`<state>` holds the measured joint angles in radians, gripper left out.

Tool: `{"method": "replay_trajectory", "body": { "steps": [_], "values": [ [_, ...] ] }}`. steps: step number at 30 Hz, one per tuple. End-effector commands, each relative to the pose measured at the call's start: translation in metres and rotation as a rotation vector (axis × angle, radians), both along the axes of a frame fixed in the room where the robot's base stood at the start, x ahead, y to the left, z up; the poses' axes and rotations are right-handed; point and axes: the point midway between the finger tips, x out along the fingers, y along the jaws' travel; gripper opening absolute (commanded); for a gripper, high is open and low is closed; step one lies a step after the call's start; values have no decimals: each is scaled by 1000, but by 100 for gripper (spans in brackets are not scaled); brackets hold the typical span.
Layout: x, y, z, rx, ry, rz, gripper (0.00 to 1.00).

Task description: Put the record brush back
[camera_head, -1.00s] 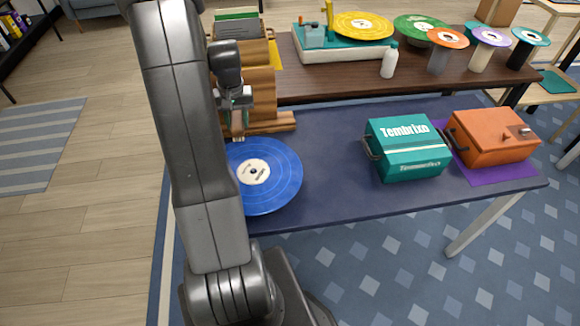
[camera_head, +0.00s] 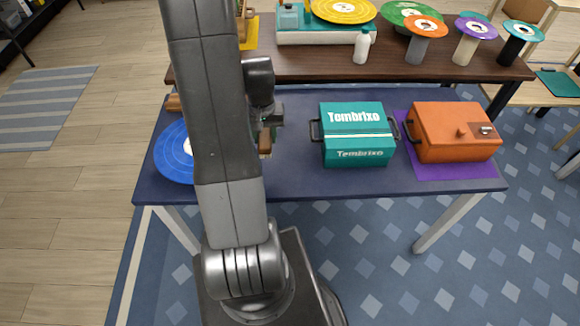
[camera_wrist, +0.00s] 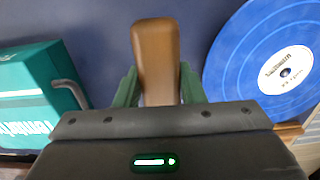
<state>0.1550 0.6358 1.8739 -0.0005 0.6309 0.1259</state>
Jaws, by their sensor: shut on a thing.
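The record brush is a brown wooden block (camera_wrist: 155,55), upright between the green fingers of my gripper (camera_wrist: 157,92) in the wrist view. My gripper is shut on it. In the head view, my gripper (camera_head: 270,128) holds the brush (camera_head: 265,142) over the blue table, between the blue record and the teal box. I cannot tell its height above the table. The blue record (camera_head: 172,153) lies at the table's left, partly hidden by my arm; it also shows in the wrist view (camera_wrist: 240,50). The wooden rack behind it is mostly hidden by my arm.
A teal Tembrixo box (camera_head: 357,150) stands right of my gripper. An orange case (camera_head: 455,135) sits on a purple mat (camera_head: 450,172). A dark wooden table (camera_head: 440,68) behind bears a turntable (camera_head: 320,38), a white bottle (camera_head: 362,47) and several disc-topped stands. Bare blue tabletop lies near my gripper.

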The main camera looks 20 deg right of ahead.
Motion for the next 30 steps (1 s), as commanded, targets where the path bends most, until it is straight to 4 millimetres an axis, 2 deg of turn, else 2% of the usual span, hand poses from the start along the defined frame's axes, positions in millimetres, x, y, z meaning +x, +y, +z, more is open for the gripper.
{"method": "replay_trajectory", "body": {
  "steps": [4, 12, 19, 27, 30],
  "values": [
    [-4, 1, -10, 1, 3, 1, 15],
    [-4, 1, -51, 1, 3, 1, 15],
    [-4, 1, -66, 1, 2, 0, 15],
    [-3, 1, -97, 0, 1, 0, 15],
    [-3, 1, -101, 0, 0, 0, 15]
  ]
}}
